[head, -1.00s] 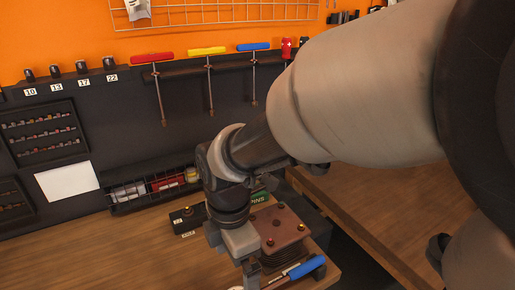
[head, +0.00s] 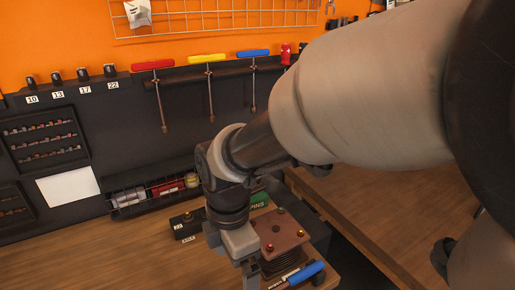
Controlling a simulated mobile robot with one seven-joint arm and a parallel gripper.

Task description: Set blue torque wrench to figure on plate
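The blue torque wrench (head: 306,273) lies low in the head view, its blue handle to the right and its shaft running down-left. Its far end is cut off by the frame's lower edge. A brown metal plate (head: 285,234) with several bolts sits on a dark ribbed stack just behind the wrench; no figure is readable on it. My gripper (head: 250,276) points down left of the wrench shaft, in front of the plate. Its fingertips are at the lower edge, so its opening and any contact with the wrench cannot be told.
A dark block (head: 187,224) with a small label stands left of the plate, on the wooden bench (head: 95,255). A green box (head: 260,200) is partly hidden behind my wrist. Bare bench lies at left.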

